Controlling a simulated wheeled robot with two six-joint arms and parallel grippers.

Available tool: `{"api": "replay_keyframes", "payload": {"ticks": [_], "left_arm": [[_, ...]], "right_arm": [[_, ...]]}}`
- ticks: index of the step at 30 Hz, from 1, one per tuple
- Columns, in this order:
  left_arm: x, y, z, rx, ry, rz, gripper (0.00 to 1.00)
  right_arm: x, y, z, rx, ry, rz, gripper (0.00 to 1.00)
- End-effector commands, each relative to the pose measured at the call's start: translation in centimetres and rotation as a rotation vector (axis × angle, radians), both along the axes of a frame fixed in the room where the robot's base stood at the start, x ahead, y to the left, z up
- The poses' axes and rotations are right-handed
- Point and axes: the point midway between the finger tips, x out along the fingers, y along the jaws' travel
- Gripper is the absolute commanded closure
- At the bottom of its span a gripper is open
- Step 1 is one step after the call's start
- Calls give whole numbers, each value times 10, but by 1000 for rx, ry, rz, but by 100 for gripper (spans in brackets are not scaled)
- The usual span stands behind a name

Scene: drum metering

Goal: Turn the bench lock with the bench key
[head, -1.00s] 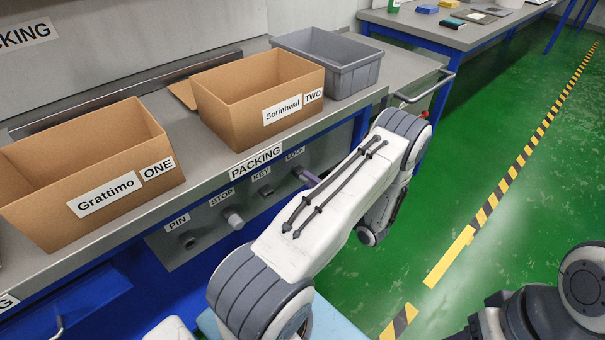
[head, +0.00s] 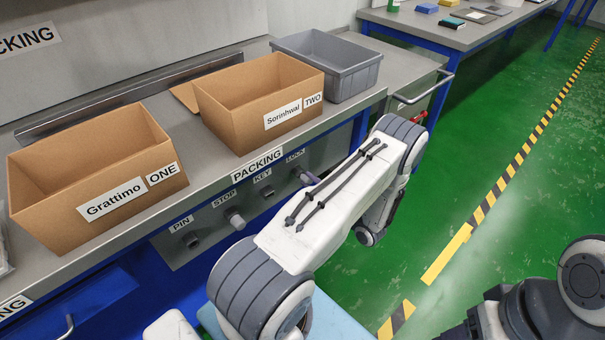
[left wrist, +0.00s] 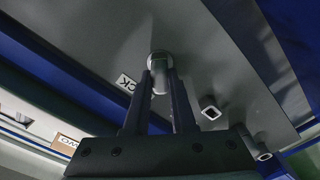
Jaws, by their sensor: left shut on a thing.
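The bench lock (head: 298,171) is on the front panel under the LOCK label, at the right end of the row. In the left wrist view the lock (left wrist: 159,60) shows as a round, pale metal piece at the fingertips. My left gripper (left wrist: 163,82) is right in front of it, shut on a small grey piece that I take for the bench key. The key is mostly hidden between the fingers, so its turn angle and depth in the lock cannot be told. In the head view my arm hides most of the left gripper (head: 312,184). My right gripper is out of view.
The square KEY holder (head: 267,191) looks empty; the STOP knob (head: 235,218) and PIN socket (head: 191,240) are to its left. Above, the bench holds carton ONE (head: 110,200), carton TWO (head: 292,112) and a grey bin (head: 350,82). Green floor is free at right.

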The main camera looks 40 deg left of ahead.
Motion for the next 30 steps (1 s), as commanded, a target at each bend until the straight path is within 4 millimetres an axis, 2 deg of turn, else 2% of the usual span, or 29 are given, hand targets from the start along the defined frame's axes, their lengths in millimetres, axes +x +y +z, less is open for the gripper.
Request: {"api": "replay_keyframes", "payload": {"ticks": [11, 19, 27, 28, 30], "left_arm": [[0, -1, 0, 4, 66, -3, 100], [1, -1, 0, 28, 382, -3, 100], [1, -1, -1, 33, 442, -3, 100], [1, -1, -1, 33, 441, -3, 73], [0, -1, -1, 33, 441, -3, 46]], "right_arm": [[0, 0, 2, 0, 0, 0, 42], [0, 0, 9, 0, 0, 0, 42], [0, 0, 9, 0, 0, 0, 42], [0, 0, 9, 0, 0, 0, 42], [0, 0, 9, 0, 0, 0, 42]]}}
